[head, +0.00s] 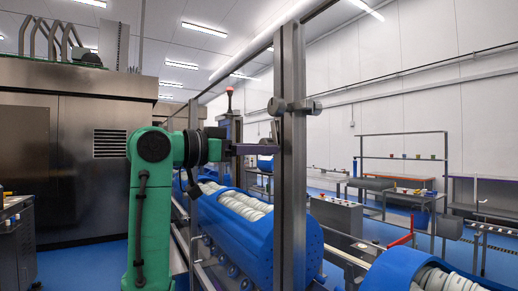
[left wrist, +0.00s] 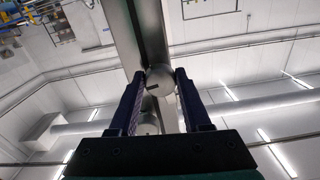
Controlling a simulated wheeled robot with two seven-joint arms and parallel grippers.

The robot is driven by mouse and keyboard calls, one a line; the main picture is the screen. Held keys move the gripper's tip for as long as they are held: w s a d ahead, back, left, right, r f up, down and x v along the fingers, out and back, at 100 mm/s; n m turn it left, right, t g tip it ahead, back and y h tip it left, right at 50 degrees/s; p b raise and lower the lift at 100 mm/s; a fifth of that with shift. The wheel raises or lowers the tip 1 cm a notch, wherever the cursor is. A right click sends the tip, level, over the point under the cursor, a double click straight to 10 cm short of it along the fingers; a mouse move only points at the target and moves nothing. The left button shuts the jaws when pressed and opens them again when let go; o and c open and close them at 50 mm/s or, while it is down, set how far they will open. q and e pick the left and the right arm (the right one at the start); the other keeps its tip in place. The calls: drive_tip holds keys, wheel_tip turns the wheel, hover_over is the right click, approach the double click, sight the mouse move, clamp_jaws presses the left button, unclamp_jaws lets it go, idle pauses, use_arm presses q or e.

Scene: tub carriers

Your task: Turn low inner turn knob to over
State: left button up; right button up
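My left gripper (head: 272,149) reaches in from the left on the green arm, its dark purple fingers at the grey upright post (head: 292,190). In the left wrist view the two fingers (left wrist: 160,78) are apart. A round grey knob (left wrist: 159,78) with a dark mark shows between the fingertips, against a metal post (left wrist: 150,35). I cannot tell whether the fingers touch it. A second rounded grey part (left wrist: 147,122) shows lower between the fingers. In the head view the knob at the fingertips is not clearly visible. Higher up the post are a grey knob (head: 277,106) and a grey cylinder (head: 312,105). My right gripper is not in view.
A blue tub carrier (head: 245,235) with white rolls stands beside the post. Another blue carrier (head: 390,272) is at the lower right. A grey box with buttons (head: 335,213) stands behind the post. A steel cabinet (head: 80,170) is at the left, and benches (head: 400,190) stand farther right.

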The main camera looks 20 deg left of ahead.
use_arm(q)
clamp_jaws()
drive_tip(key=shift+n, duration=0.3)
drive_tip(key=shift+s+d+r+n+p, duration=0.1)
drive_tip(key=shift+n+p, duration=0.1)
drive_tip(key=shift+n, duration=3.65)
drive_tip(key=shift+d+r+n+p, duration=0.1)
drive_tip(key=shift+n+p, duration=0.05)
drive_tip(key=shift+n, duration=3.7)
